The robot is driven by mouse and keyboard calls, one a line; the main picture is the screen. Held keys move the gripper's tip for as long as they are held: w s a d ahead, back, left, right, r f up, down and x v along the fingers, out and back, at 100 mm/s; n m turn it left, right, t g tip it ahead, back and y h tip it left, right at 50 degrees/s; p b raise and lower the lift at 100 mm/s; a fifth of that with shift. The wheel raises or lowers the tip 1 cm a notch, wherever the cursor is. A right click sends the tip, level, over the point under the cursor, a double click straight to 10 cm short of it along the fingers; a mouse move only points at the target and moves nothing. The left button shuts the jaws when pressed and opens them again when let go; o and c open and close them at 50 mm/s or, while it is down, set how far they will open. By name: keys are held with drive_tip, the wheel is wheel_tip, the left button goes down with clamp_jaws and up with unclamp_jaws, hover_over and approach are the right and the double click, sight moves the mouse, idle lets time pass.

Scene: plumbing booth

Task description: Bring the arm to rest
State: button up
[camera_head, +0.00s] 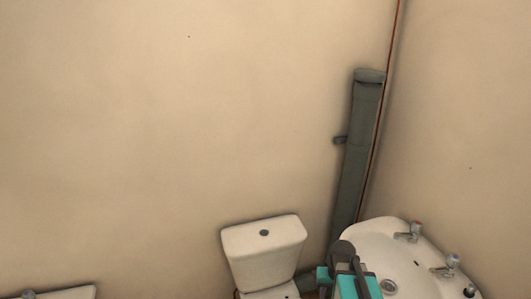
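A part of my arm, teal and dark grey (346,283), shows at the bottom edge of the head view, right of the middle. It stands between the toilet and the washbasin in the picture and covers part of the basin's left side. I cannot make out any gripper fingers, and the rest of the arm is cut off below the frame.
A white toilet cistern (264,255) is left of my arm. A white washbasin (407,265) with two taps is at the lower right. A grey vertical pipe (357,150) stands near the wall corner. The beige wall (170,130) is bare.

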drive_tip(key=s+a+f+n, duration=0.1)
drive_tip(key=s+a+f, duration=0.2)
drive_tip(key=a, duration=0.3)
drive_tip(key=s+f+g+b, duration=0.3)
drive_tip(key=s+f+b, duration=0.3)
drive_tip(key=s+f, duration=0.6)
drive_tip(key=s+f+g+b, duration=0.3)
drive_tip(key=s+f+b, duration=0.3)
drive_tip(key=s+f, duration=0.7)
wheel_tip(320, 180, down, 5)
drive_tip(key=shift+s+f+n, duration=0.1)
drive_tip(key=shift+s+n, duration=0.05)
drive_tip(key=shift+n, duration=0.15)
